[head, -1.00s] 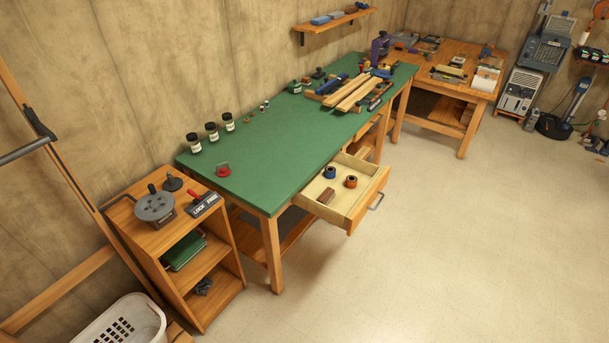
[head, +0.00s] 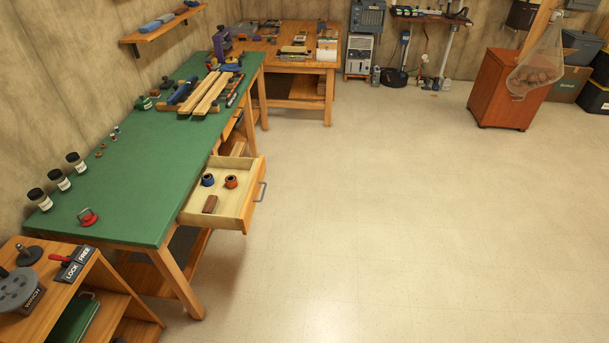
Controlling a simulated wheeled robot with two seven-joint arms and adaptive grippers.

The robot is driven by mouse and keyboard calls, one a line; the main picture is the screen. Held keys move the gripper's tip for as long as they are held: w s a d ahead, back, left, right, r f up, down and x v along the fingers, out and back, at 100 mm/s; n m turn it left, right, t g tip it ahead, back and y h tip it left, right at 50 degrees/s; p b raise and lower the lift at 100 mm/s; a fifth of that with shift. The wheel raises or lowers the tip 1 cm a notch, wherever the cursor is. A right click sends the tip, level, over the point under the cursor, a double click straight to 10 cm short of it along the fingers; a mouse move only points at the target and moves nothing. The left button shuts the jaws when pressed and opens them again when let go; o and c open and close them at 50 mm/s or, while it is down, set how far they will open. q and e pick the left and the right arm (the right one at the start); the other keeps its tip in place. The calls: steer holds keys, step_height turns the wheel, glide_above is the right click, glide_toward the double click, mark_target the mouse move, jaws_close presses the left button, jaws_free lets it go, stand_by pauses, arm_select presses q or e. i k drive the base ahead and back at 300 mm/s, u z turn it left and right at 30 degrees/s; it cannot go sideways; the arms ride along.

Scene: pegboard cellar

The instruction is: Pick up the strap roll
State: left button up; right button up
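Two small rolls lie in the open drawer (head: 243,213) of the green-topped workbench. One is a blue roll (head: 207,180) and the other an orange-brown roll (head: 231,182), each with a dark centre. I cannot tell which, if either, is the strap roll. A brown block (head: 210,204) lies nearer the drawer's front-left part. Neither of my grippers shows in the head view.
The green workbench (head: 150,165) carries jars, a red-based item (head: 88,217), wooden boards (head: 212,92) and tools. A wooden shelf unit (head: 100,300) stands at lower left. A red-brown cabinet (head: 500,90) stands far right. The floor (head: 400,220) right of the drawer is clear.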

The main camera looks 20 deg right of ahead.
mark_target(231, 182)
steer(key=z, duration=1.15)
steer(key=i, duration=3.3)
steer(key=u, duration=3.7)
